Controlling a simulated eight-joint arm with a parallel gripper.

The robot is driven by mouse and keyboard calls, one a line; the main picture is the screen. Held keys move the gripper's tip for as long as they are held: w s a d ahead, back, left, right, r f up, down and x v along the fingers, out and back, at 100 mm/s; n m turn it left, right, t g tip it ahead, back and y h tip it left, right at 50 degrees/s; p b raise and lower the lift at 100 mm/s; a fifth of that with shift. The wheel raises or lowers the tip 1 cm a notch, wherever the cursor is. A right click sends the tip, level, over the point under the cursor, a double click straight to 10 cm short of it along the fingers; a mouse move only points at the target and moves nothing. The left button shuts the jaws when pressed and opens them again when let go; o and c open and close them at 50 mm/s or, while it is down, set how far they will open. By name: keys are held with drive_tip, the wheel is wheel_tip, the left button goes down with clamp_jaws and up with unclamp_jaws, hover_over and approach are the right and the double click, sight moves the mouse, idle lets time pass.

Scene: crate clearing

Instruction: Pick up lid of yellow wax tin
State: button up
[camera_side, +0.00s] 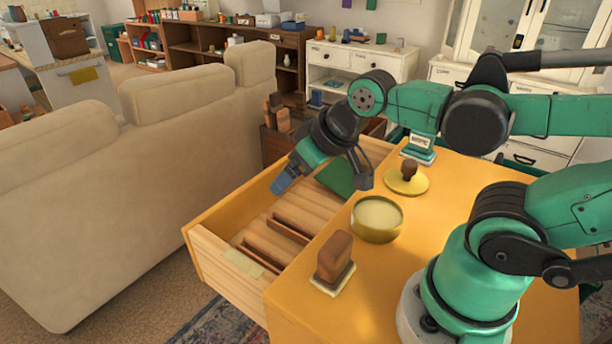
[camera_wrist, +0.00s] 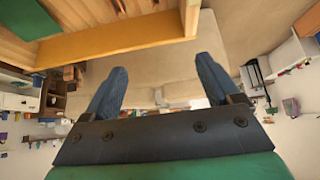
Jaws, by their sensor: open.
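The yellow wax tin (camera_side: 377,219) stands open on the orange-yellow cabinet top, with pale wax showing inside. Its round yellow lid (camera_side: 407,182) with a brown knob lies flat on the cabinet top just behind the tin, apart from it. My gripper (camera_side: 284,184) is left of both, above the open drawer, tilted down to the left. In the wrist view my gripper (camera_wrist: 160,82) shows two blue fingers spread wide with nothing between them. The tin and lid are not in the wrist view.
The open drawer (camera_side: 205,265) has wooden dividers and a green item (camera_side: 342,176). A brown brush-like block (camera_side: 332,262) stands at the cabinet's front edge. A green labelled item (camera_side: 418,148) stands behind the lid. A beige sofa (camera_side: 140,170) is at left.

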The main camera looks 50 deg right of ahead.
drive_tip(key=d+m+g+h, duration=0.15)
drive_tip(key=d+g, duration=0.25)
drive_tip(key=d, duration=1)
drive_tip(key=m+g+y, duration=0.1)
drive_tip(key=g+y, duration=0.1)
drive_tip(key=g, duration=0.1)
approach(411, 163)
drive_tip(key=shift+h, duration=0.25)
drive_tip(key=f, duration=0.5)
drive_tip(key=shift+w+a+f, duration=0.15)
drive_tip(key=shift+a+f, duration=0.05)
drive_tip(key=shift+f, duration=2.8)
clamp_jaws()
